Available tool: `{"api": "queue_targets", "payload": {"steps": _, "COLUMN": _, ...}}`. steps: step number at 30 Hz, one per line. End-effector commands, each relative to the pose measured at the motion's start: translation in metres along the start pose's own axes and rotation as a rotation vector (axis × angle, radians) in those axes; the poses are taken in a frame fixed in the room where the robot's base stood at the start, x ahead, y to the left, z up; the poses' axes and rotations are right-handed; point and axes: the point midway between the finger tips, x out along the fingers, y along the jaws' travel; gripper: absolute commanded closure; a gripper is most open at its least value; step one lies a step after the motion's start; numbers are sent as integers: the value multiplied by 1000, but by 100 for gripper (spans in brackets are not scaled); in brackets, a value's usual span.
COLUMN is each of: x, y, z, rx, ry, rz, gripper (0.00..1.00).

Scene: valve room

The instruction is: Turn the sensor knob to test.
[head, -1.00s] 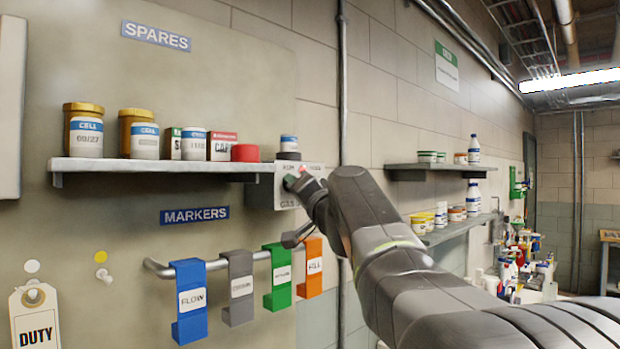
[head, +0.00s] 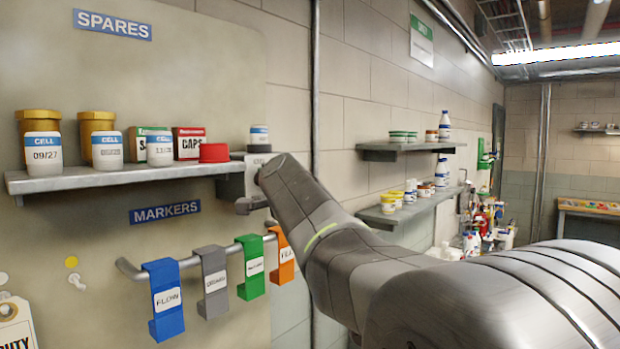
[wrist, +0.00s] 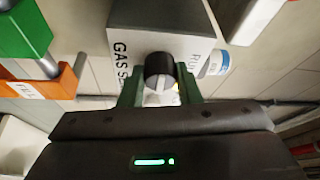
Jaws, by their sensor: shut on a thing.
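The sensor knob (wrist: 160,70) is a round black knob with a white line, on the face of a pale box (wrist: 127,40) lettered "GAS SE…" and, partly hidden, "RU…". In the wrist view its white line points down the picture, toward my gripper's body. My gripper (wrist: 160,88) has its green fingers on either side of the knob, shut on it. In the head view the box (head: 250,168) shows at the right end of the spares shelf. The word "test" is not readable.
The spares shelf (head: 120,178) holds jars, boxes and a red-capped item (head: 214,153). A small cell jar (head: 259,134) stands above the sensor box. Below, a rail (head: 130,270) carries blue, grey, green and orange markers, close under my arm.

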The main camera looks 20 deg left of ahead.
Motion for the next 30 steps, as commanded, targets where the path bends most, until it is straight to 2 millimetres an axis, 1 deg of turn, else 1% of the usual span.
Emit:
{"api": "queue_targets", "payload": {"steps": 9, "x": 0, "y": 0, "z": 0, "rx": 37, "ry": 0, "rz": 16, "gripper": 92}}
{"api": "queue_targets", "payload": {"steps": 21, "x": 0, "y": 0, "z": 0, "rx": 41, "ry": 0, "rz": 17, "gripper": 92}}
{"api": "queue_targets", "payload": {"steps": 22, "x": 0, "y": 0, "z": 0, "rx": 41, "ry": 0, "rz": 17, "gripper": 64}}
{"api": "queue_targets", "payload": {"steps": 24, "x": 0, "y": 0, "z": 0, "rx": 40, "ry": 0, "rz": 17, "gripper": 50}}
{"api": "queue_targets", "payload": {"steps": 25, "x": 0, "y": 0, "z": 0, "rx": 40, "ry": 0, "rz": 17, "gripper": 48}}
{"api": "queue_targets", "payload": {"steps": 30, "x": 0, "y": 0, "z": 0, "rx": 40, "ry": 0, "rz": 16, "gripper": 48}}
